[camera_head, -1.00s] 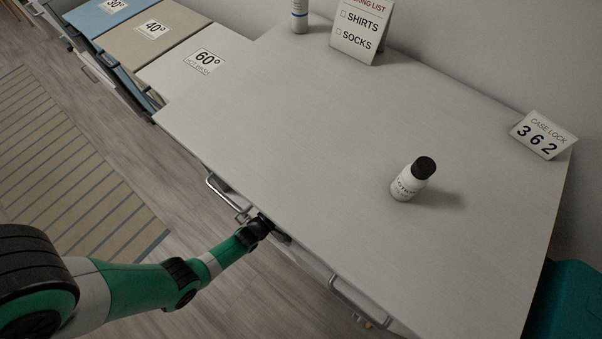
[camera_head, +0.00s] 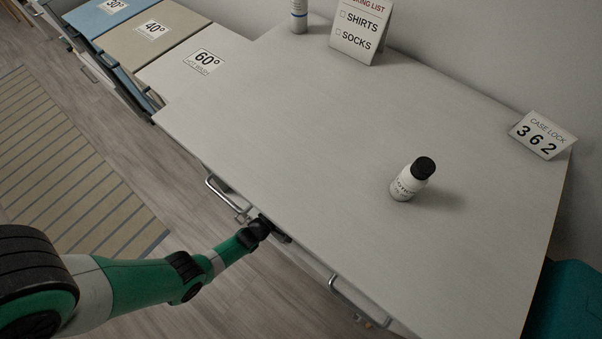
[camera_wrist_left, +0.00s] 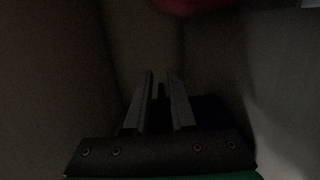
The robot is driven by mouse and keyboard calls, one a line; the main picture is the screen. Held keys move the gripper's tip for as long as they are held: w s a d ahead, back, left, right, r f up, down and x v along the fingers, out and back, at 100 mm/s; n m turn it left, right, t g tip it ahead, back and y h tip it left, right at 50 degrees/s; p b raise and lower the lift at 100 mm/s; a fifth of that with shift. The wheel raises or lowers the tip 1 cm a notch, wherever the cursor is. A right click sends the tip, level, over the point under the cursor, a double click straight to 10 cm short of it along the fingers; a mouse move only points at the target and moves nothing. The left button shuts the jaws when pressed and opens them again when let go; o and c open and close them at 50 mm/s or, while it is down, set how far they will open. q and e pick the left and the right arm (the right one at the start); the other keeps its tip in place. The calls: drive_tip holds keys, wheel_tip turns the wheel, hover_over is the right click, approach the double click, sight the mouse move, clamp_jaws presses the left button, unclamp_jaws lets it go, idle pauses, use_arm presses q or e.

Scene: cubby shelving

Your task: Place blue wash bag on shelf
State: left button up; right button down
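My left arm comes in from the left in the head view, and its gripper end (camera_head: 272,230) is at the table's front edge, partly hidden beneath it. In the left wrist view, the left gripper (camera_wrist_left: 160,76) has its two fingers apart inside a dark, narrow space. A very dark, possibly blue shape (camera_wrist_left: 208,112) lies beside and behind the right-hand finger; I cannot tell whether it is the blue wash bag. The wash bag is not clearly visible in either view. My right gripper is not in view.
The white tabletop (camera_head: 330,150) holds a black-capped bottle (camera_head: 409,181), a packing-list sign (camera_head: 358,35), a case-lock sign (camera_head: 541,136) and another bottle (camera_head: 299,15). Metal handles (camera_head: 355,302) line the front. A teal case (camera_head: 570,300) stands at right. Something red (camera_wrist_left: 190,6) shows above the gripper.

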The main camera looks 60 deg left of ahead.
use_arm(q)
drive_tip(key=shift+o, duration=1.1)
drive_tip(key=shift+s, duration=0.15)
drive_tip(key=s+p, duration=0.1)
drive_tip(key=s, duration=0.2)
drive_tip(key=s+d, duration=0.1)
drive_tip(key=s, duration=0.3)
drive_tip(key=s+d+p, duration=0.1)
drive_tip(key=s, duration=0.3)
drive_tip(key=shift+s+p, duration=0.1)
drive_tip(key=shift+p, duration=0.25)
